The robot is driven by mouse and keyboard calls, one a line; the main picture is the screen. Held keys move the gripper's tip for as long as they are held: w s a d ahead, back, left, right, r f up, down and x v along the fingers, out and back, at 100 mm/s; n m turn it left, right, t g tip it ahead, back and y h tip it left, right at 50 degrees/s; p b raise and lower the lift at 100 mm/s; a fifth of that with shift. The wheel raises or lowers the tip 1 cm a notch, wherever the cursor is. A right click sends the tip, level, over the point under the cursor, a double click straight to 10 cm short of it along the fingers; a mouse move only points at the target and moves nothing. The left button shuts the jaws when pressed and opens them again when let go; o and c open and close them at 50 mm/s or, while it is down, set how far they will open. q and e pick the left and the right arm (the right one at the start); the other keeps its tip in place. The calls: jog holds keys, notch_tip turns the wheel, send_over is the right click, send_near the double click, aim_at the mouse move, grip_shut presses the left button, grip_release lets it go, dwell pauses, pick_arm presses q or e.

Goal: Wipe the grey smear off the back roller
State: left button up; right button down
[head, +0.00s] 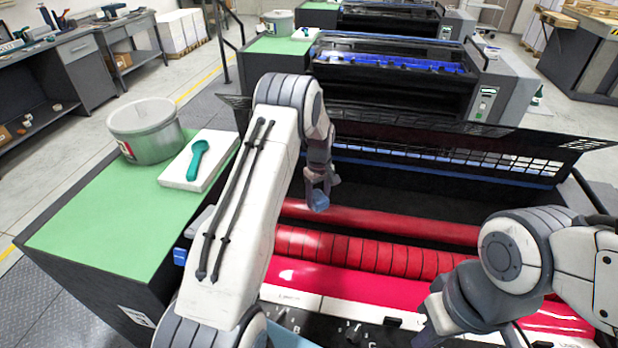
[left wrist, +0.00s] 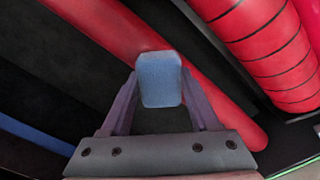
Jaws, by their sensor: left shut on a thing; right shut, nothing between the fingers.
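My left gripper (head: 319,188) is shut on a blue pad (head: 319,202) above the left part of the back roller (head: 400,221), a smooth red cylinder. In the left wrist view the pad (left wrist: 159,80) sits between the fingers, in front of the back roller (left wrist: 105,28) and hiding part of it. I cannot tell whether the pad touches the roller. I cannot make out a grey smear; my arm and the pad cover part of the roller. My right gripper (head: 432,318) is shut and empty at the lower right, over the front of the ink unit.
A banded red roller (head: 370,253) lies in front of the back roller. A dark mesh guard (head: 450,150) stands behind it. On the green-topped cabinet (head: 120,215) at left are a grey tub (head: 150,145) and a white block (head: 215,150) with a teal spatula (head: 197,158).

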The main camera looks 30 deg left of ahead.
pick_arm(q)
jog(key=shift+s+a, duration=0.15)
jog(key=shift+a, duration=0.45)
jog(key=shift+s+a, duration=0.15)
jog(key=shift+a, duration=0.4)
notch_tip(320, 180, up, 4)
jog(key=shift+f+p, duration=0.25)
jog(key=shift+p, duration=0.65)
jog(key=shift+d+r+p, duration=0.1)
jog(key=shift+r+p, duration=1.35)
jog(key=shift+r, duration=0.85)
